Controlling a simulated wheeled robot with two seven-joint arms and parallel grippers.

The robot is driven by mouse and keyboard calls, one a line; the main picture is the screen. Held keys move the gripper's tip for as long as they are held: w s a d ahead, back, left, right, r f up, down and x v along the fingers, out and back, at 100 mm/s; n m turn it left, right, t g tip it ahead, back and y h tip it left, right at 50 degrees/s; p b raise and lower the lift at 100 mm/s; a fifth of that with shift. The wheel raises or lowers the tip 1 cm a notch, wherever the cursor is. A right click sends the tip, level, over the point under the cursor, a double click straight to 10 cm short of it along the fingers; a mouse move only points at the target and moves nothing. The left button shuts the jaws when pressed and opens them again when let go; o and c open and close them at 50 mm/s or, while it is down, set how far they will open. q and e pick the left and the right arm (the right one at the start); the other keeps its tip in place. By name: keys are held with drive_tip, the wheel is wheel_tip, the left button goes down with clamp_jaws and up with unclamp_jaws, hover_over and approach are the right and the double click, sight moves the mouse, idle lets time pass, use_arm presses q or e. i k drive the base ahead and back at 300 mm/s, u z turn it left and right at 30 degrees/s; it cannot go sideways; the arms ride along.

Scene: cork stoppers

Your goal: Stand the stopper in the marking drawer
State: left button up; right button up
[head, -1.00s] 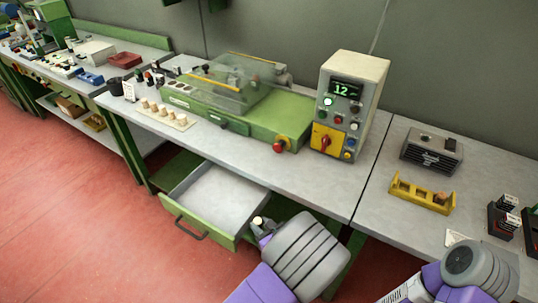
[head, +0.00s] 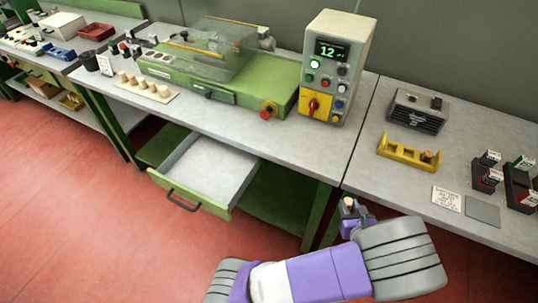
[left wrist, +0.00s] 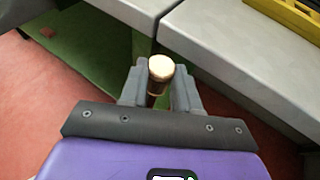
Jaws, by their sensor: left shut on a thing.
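My left gripper (head: 350,213) is shut on a cork stopper (head: 350,203), light-topped with a darker lower part. In the left wrist view the stopper (left wrist: 160,68) stands between the two grey fingers (left wrist: 159,90), its pale top facing the camera and its lower part partly hidden. The marking drawer (head: 170,180) is pulled out under the bench, with green sides, a dark handle and an empty pale floor. The gripper is right of the drawer, apart from it, near the bench's front edge. My right gripper is not in view.
On the bench (head: 245,135) stand a green machine (head: 200,83), a control box (head: 334,70) and a pale board (head: 138,92) with several corks. A yellow rack (head: 395,152) and dark blocks stand on the right bench (head: 365,175). The air above the drawer is clear.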

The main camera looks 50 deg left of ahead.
sight(220, 177)
drive_tip(key=z, duration=1.15)
drive_tip(key=k, duration=1.35)
drive_tip(key=u, duration=1.5)
